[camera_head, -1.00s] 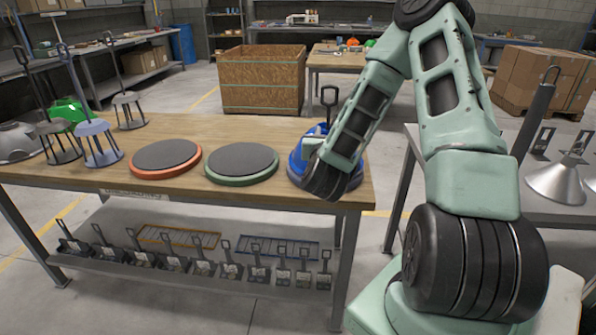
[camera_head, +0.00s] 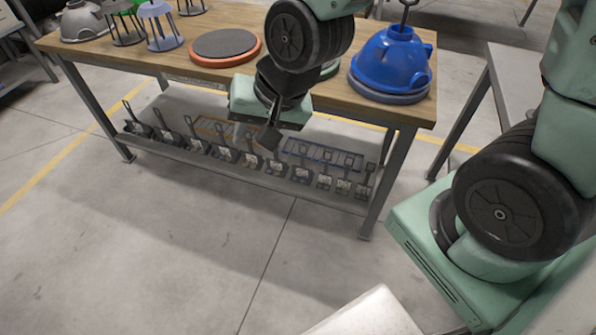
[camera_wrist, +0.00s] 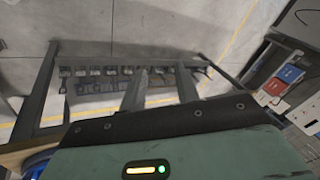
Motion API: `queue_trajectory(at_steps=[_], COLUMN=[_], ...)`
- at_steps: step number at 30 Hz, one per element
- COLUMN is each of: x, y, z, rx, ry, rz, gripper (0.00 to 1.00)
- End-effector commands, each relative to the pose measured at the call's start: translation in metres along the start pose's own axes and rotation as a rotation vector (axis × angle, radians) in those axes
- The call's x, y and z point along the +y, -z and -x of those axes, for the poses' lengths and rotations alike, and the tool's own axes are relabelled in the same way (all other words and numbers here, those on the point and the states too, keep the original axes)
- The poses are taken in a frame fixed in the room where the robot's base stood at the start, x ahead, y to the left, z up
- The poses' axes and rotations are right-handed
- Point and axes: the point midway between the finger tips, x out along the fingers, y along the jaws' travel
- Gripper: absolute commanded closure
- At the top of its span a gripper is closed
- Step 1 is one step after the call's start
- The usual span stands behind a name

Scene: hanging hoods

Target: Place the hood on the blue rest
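A blue hood (camera_head: 392,58) with a dark upright handle sits on a round dark blue-grey pad (camera_head: 400,98) at the right end of the wooden table. A blue-grey wire-legged stand (camera_head: 161,30) stands empty towards the left end. My gripper (camera_head: 272,137) hangs in front of the table's front edge, left of the blue hood and apart from it. In the wrist view my gripper's two fingers (camera_wrist: 160,88) are spread with nothing between them. A bit of blue shows at the lower left there.
The wooden table (camera_head: 200,75) also holds an orange-rimmed pad (camera_head: 226,45), a green-rimmed pad partly behind my arm, a grey hood (camera_head: 83,22) and other stands. Several handled tools (camera_head: 250,161) stand on its lower shelf. A grey table (camera_head: 515,85) is at right.

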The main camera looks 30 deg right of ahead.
Motion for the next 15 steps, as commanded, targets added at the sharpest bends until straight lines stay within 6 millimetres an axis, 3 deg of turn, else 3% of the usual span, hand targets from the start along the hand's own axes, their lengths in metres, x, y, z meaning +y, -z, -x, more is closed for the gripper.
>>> queue_trajectory(at_steps=[1,3,6,10,15], x=[-0.003,0.002,0.013,0.024,0.030], y=[-0.025,-0.053,-0.083,-0.105,-0.112], z=[0.013,0.030,0.052,0.073,0.082], rx=[-0.063,-0.156,-0.272,-0.374,-0.419], ry=[-0.037,-0.087,-0.137,-0.170,-0.182], rz=[0.190,0.430,0.705,0.923,1.009], gripper=[0.69,0.69,0.69,0.69,0.69])
